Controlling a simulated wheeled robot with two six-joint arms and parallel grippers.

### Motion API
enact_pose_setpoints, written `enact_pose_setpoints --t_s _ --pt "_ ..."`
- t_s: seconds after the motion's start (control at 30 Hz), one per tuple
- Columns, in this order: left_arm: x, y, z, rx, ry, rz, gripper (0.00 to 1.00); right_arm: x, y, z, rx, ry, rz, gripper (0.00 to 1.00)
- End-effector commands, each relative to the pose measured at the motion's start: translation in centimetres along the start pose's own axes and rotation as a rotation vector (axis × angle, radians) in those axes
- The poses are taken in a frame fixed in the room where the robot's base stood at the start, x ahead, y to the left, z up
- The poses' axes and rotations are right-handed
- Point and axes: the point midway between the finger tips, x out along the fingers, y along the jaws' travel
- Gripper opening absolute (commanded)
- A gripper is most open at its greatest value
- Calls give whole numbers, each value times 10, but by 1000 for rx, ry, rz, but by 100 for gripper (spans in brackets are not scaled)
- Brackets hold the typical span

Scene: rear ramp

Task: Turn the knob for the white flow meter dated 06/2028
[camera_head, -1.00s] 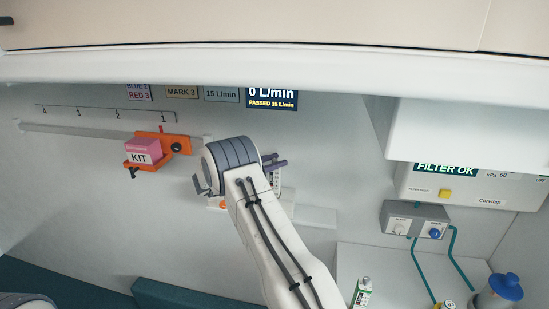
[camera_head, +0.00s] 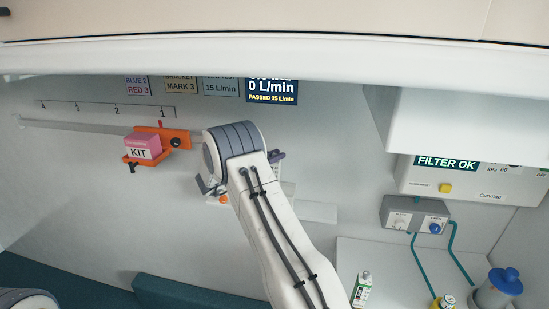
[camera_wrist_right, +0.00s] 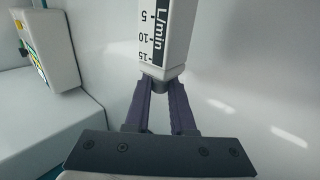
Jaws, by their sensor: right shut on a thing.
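The white flow meter (camera_wrist_right: 166,30) stands at the top middle of the right wrist view, with a black L/min scale marked 5, 10 and 15. No 06/2028 date is readable. My left gripper is not in view.
A dark sign (camera_head: 272,90) reads 0 L/min, PASSED 15 L/min. An orange bracket with a pink KIT box (camera_head: 140,147) is on the wall rail to the left. A grey two-knob panel (camera_head: 414,216) and a blue-lidded jar (camera_head: 504,281) are at the right.

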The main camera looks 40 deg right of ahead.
Motion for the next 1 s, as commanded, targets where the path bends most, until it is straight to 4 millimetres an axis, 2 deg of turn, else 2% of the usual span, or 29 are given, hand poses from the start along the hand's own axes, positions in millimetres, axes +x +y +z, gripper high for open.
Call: enact_pose_setpoints --t_s 0.37,0.8,1.0 --pt "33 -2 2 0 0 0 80 1 3 4 1 0 -329 0" --pt "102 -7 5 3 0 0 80 3 3 7 3 4 -737 0" --pt "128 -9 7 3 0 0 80 2 3 5 2 4 -880 0"
